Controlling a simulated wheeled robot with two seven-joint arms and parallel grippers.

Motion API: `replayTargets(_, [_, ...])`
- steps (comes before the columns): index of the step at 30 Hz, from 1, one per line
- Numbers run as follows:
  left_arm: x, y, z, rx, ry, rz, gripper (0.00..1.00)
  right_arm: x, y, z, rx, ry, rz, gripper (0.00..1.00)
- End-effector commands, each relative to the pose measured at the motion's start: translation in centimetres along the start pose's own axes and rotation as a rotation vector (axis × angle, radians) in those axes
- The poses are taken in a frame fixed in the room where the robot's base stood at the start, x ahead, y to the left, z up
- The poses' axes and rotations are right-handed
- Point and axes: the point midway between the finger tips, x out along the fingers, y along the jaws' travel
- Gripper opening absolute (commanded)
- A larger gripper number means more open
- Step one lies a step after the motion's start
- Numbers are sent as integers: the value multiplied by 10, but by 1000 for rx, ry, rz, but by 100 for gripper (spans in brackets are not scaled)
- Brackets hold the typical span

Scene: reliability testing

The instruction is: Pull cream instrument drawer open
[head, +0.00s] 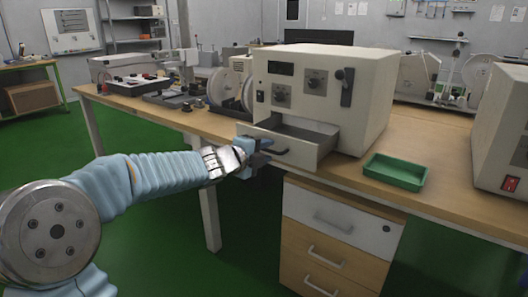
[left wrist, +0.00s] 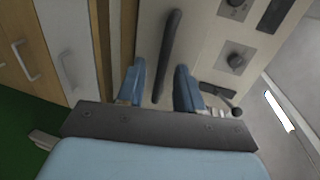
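The cream instrument (head: 365,110) stands on the wooden bench. Its cream drawer (head: 312,152) at the lower front is partly out, with the grey inside visible from above. A dark bar handle (head: 273,149) runs across the drawer front. My left gripper (head: 257,152) is at the left part of this handle. In the left wrist view, the blue fingers (left wrist: 159,88) are apart, on either side of the dark handle (left wrist: 169,50), with gaps showing between handle and fingers. My right gripper is not in view.
A green tray (head: 394,172) lies on the bench right of the drawer. A cabinet (head: 340,218) with several drawers stands below the bench. Another cream device (head: 505,130) is at the right edge. Reels and a control panel (head: 135,84) are behind on the left.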

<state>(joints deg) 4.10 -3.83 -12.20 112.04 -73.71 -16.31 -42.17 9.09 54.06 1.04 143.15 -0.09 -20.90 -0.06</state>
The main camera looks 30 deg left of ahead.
Motion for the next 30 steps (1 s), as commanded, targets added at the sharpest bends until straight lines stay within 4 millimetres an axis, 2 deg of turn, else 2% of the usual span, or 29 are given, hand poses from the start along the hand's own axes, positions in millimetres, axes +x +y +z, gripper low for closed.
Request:
replayTargets(5, [-3, -1, 0, 0, -1, -1, 36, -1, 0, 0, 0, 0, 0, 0])
replayTargets(8, [-14, -2, 0, -1, -1, -2, 36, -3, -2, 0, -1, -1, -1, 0])
replayTargets(21, [-114, -4, 0, -2, -2, -2, 36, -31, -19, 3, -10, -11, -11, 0])
replayTargets(25, [-131, -3, 0, 0, -1, -1, 36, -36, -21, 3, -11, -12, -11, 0])
replayTargets(30, [-138, 0, 0, 0, 0, 0, 36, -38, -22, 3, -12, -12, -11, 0])
